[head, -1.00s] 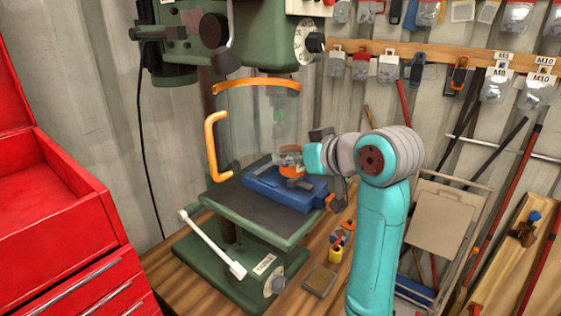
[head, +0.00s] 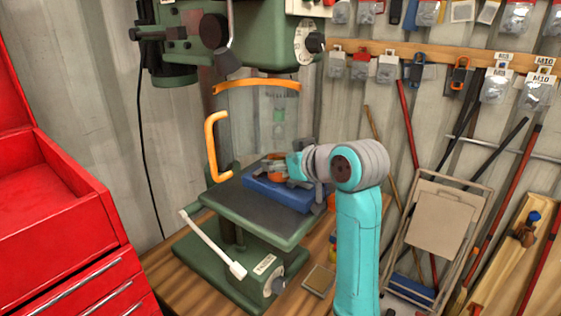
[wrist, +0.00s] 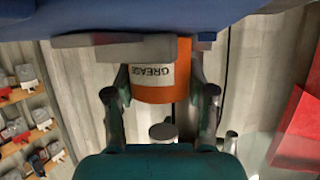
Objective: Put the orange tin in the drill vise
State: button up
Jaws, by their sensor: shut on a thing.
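The orange tin (head: 275,177) is at the top of the blue drill vise (head: 285,195) on the drill press table. In the wrist view the orange tin (wrist: 180,88) has a white GREASE label and sits between the two fingers of my gripper (wrist: 157,84). My gripper (head: 288,168) is shut on it, reaching in from the right. The blue vise body (wrist: 150,18) fills the top of the wrist view, and a grey jaw piece (wrist: 110,50) covers part of the tin. I cannot tell whether the tin touches the vise.
The green drill press head (head: 245,45) hangs above, with a clear guard (head: 240,120) and its orange handle (head: 214,147) behind and left of the vise. A white lever (head: 210,245) sticks out in front of the press table (head: 240,215). A red tool chest (head: 60,215) stands left.

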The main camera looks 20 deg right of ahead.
jog(key=o, duration=1.3)
jog(key=shift+f, duration=0.1)
jog(key=shift+o, duration=0.2)
jog(key=shift+r, duration=0.2)
jog(key=v, duration=1.2)
